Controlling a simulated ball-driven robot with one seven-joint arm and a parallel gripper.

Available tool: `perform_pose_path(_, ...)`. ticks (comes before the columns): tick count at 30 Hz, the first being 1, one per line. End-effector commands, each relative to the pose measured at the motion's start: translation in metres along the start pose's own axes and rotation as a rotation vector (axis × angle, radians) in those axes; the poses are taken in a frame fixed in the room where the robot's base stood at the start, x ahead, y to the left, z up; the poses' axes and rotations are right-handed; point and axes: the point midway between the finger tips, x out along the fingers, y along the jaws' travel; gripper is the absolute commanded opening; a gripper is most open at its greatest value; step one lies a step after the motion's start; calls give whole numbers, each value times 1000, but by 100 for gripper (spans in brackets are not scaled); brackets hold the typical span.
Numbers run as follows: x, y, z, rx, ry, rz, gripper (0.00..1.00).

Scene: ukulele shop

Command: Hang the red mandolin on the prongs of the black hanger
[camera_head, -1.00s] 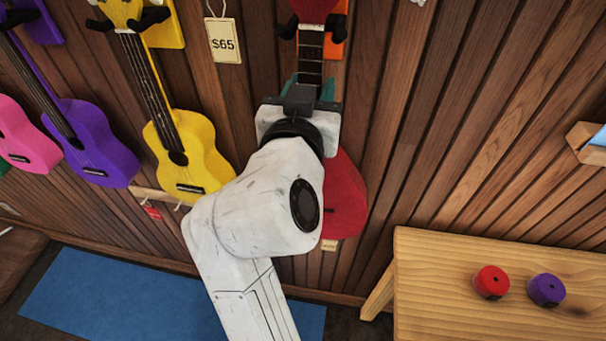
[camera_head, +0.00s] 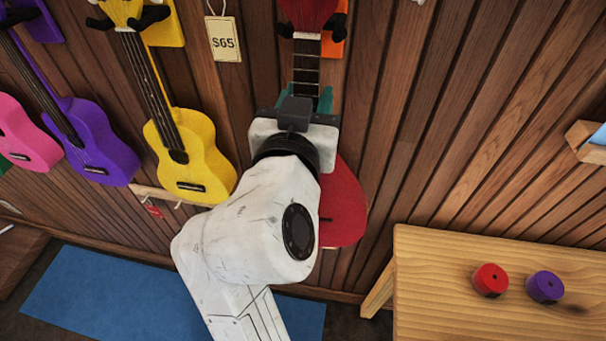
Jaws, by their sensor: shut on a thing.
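The red mandolin (camera_head: 343,207) is upright against the wood wall, its headstock at the top edge of the view. Its dark fretted neck (camera_head: 306,68) runs down into my gripper (camera_head: 304,100), which is shut on the neck; teal fingertips show on both sides. The black hanger (camera_head: 338,26) has prongs on both sides of the neck, just under the red headstock, on an orange plate. I cannot tell whether the headstock rests on the prongs. My wrist hides much of the mandolin's body.
A yellow ukulele (camera_head: 190,160) and a purple one (camera_head: 98,145) hang to the left, with a $65 tag (camera_head: 224,40) between yellow and red. A wooden bench (camera_head: 440,275) with red and purple round items stands at lower right. The wall to the right is mostly bare.

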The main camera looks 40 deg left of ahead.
Motion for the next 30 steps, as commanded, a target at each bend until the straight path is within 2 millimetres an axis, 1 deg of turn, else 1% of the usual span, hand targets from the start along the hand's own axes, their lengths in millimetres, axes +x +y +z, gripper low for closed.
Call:
perform_pose_path(1, -3, 0, -4, 1, 8, -1, 0)
perform_pose_path(18, -23, 0, -3, 1, 8, 0, 0)
perform_pose_path(30, -25, 0, -2, 1, 8, 0, 0)
